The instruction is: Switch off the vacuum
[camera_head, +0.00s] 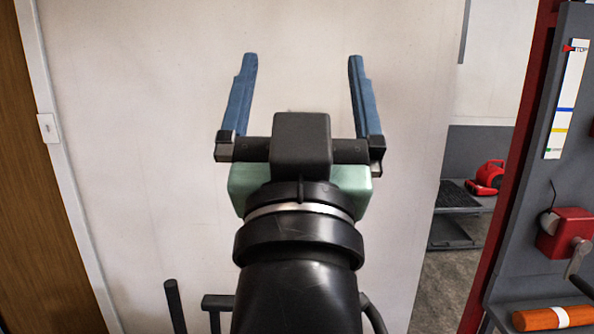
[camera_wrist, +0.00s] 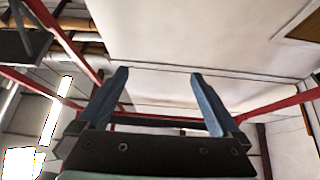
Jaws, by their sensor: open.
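My gripper (camera_head: 303,57) is raised in front of a pale wall in the head view. Its two blue fingers are spread wide, with nothing between them. In the wrist view the same open fingers (camera_wrist: 160,73) point up toward the pale ceiling and red beams. No vacuum can be made out for certain in either view. A small red and black machine (camera_head: 487,177) sits on a dark shelf in the right background, well away from my gripper; I cannot tell whether it is the vacuum. No switch shows on it.
A grey panel (camera_head: 530,200) with a red edge stands at the right, bearing a red box with a crank (camera_head: 568,235). An orange roll (camera_head: 553,318) lies below it. A wooden door (camera_head: 40,220) and white wall switch (camera_head: 47,127) are at left. Floor shows beneath the shelf (camera_head: 455,240).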

